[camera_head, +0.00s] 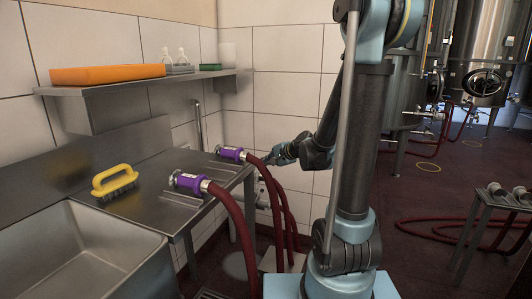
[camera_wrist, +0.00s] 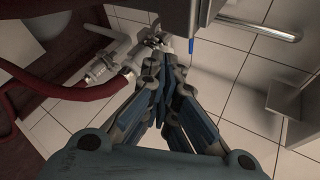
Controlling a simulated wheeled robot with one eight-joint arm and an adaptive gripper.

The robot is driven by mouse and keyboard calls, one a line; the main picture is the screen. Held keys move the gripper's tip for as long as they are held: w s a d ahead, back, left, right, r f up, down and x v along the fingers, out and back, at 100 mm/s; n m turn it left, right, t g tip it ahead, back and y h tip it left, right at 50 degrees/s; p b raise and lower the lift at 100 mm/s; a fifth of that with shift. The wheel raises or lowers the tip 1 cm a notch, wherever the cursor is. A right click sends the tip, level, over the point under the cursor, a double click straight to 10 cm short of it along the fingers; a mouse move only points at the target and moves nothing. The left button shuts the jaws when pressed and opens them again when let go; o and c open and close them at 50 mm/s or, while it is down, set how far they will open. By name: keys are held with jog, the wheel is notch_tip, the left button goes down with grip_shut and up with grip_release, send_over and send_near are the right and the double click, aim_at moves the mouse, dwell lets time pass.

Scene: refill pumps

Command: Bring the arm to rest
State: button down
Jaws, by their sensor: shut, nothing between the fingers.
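My gripper (camera_wrist: 160,85) is shut and empty in the wrist view, its blue-grey fingers together in the middle. In the head view my gripper (camera_head: 272,158) is at the end of the arm, just right of the metal counter (camera_head: 156,200). It is close to the red hoses, and I cannot tell whether it touches them. In the wrist view pale pipe fittings (camera_wrist: 110,62) with a red hose show beyond and left of the fingertips.
Two purple-collared hose ends (camera_head: 190,182) (camera_head: 231,153) lie on the counter by a yellow brush (camera_head: 114,182) and a sink (camera_head: 85,255). A shelf (camera_head: 150,81) holds an orange block (camera_head: 107,74) and bottles. Steel tanks (camera_head: 480,60) stand right, with a small table (camera_head: 495,203).

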jog(key=s+d+f+n+g+h, duration=0.2)
jog(key=s+d, duration=0.4)
jog(key=s, duration=0.4)
jog(key=s+d+f+n+g+h, duration=0.2)
jog(key=s+d+n, duration=0.3)
jog(key=s, duration=0.6)
jog(key=s+d+f+n+g+h, duration=0.2)
jog(key=s+d+n+h, duration=0.1)
jog(key=s+d, duration=0.5)
jog(key=shift+s+h, duration=0.7)
jog(key=shift+s, duration=0.5)
jog(key=shift+s, duration=0.1)
